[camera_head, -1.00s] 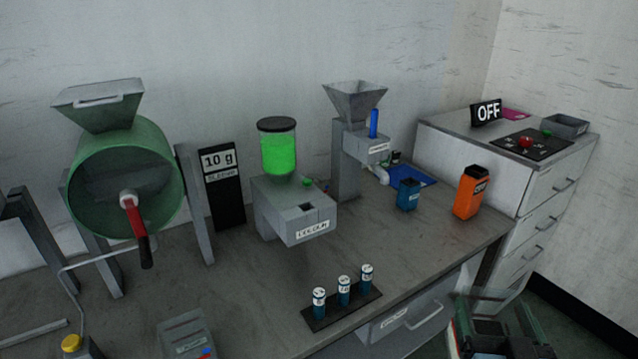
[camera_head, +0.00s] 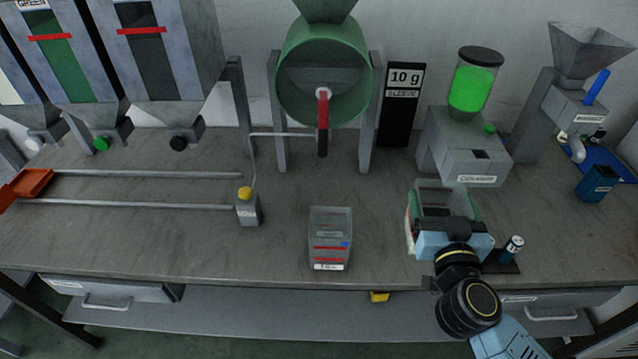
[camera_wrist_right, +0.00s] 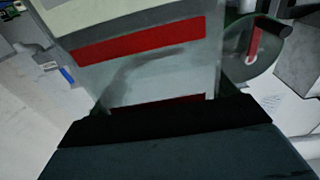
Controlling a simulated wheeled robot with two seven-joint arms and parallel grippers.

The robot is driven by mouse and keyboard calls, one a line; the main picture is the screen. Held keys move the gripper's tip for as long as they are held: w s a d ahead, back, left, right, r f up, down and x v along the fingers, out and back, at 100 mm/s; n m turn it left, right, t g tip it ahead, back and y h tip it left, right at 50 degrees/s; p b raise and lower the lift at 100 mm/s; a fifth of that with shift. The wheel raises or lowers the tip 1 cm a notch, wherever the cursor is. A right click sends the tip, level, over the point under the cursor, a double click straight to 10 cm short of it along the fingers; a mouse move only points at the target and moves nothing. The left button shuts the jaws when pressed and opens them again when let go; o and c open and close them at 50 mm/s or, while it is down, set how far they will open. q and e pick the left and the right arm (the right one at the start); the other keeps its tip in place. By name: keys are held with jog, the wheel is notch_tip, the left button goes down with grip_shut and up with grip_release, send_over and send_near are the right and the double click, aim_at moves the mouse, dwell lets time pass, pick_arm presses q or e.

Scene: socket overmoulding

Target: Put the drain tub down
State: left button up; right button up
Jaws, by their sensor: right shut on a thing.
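My right gripper (camera_head: 452,240) is shut on a clear, open-topped tub (camera_head: 448,197), which I take to be the drain tub. The tub shows green at its sides. It appears over the right part of the bench, in front of the grey box machine; whether it touches the bench I cannot tell. In the right wrist view the see-through tub wall (camera_wrist_right: 150,70) with red bands rises beyond the dark gripper (camera_wrist_right: 165,120). My left gripper is not in view.
A similar small tub (camera_head: 330,233) with red lines stands on the bench (camera_head: 170,235) left of my right gripper. A rack with a vial (camera_head: 512,247) is close on the right, partly hidden by my arm. The green drum (camera_head: 322,85) stands behind; the bench's left-centre is clear.

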jog(key=w+a+f+y+p, duration=0.1)
jog(key=w+a+f+p, duration=0.1)
jog(key=w+a, duration=0.3)
notch_tip(320, 180, down, 10)
jog(key=w+d+b, duration=0.1)
jog(key=b, duration=0.7)
jog(key=shift+f, duration=0.15)
jog(key=shift+f, duration=0.2)
jog(key=o, duration=1.4)
jog(key=shift+r, duration=0.1)
jog(key=s+p, duration=0.1)
jog(key=s, duration=1.1)
jog(key=shift+d+p, duration=0.2)
jog(key=shift+p, duration=0.15)
